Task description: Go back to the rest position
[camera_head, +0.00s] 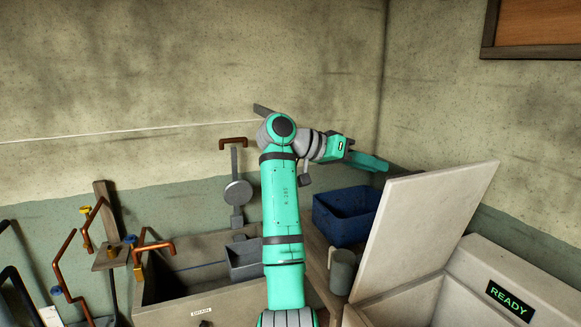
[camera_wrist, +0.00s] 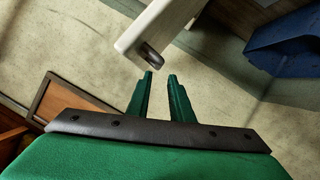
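My gripper (camera_head: 368,161) is raised in front of the wall corner, above the blue crate (camera_head: 345,215), and points right. In the wrist view its two green fingers (camera_wrist: 161,77) stand apart with a gap between them. Nothing is between them, and the wall shows through the gap. The arm rises from the bottom middle and bends right at its elbow. The blue crate also shows at the upper right of the wrist view (camera_wrist: 288,42).
A white chest (camera_head: 515,265) with a READY display stands at right, its lid (camera_head: 425,225) raised. A grey mug (camera_head: 342,272) stands beside the lid. A sink (camera_head: 195,275) and copper pipes (camera_head: 65,255) are at left. A wooden frame (camera_head: 530,52) hangs upper right.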

